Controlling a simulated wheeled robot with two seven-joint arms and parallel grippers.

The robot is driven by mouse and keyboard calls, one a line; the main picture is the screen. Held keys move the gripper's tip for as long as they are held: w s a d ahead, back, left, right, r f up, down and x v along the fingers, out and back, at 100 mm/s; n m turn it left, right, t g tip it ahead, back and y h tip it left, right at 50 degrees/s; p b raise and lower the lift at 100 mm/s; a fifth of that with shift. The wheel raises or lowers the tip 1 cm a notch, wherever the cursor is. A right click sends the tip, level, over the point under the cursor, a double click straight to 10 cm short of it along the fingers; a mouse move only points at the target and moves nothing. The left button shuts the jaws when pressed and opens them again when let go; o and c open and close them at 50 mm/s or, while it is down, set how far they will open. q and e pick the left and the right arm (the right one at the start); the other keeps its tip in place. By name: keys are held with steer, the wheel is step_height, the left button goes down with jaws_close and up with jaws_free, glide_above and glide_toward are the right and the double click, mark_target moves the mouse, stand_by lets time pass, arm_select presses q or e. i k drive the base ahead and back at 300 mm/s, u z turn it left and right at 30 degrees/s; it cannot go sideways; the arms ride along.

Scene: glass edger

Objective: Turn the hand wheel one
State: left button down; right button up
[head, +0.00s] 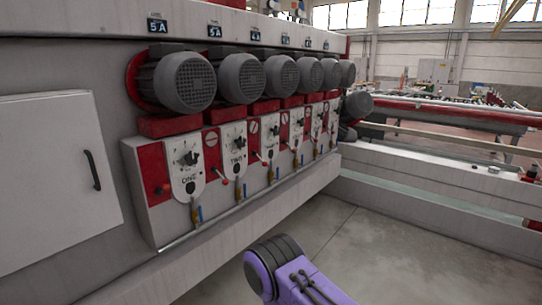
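The panel labelled ONE (182,168) is the nearest in a row of white and red control panels along the machine's front. It carries a dial with a small dark knob (190,158) at its centre. Below the label is a small dark fitting (191,188), with a brass and blue piece (197,211) hanging under it. A red-tipped lever (162,189) sticks out at its left. I cannot tell which of these parts is the hand wheel. Neither gripper shows; only a purple link of my arm is at the bottom, apart from the panels.
Grey motors (184,82) jut out above the panels. A white cabinet door (50,180) with a black handle is at the left. A low pale rail (430,205) runs across the right. The concrete floor (330,235) in front of the machine is clear.

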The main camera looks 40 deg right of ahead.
mark_target(191, 158)
steer(key=z, duration=0.25)
steer(key=i, duration=1)
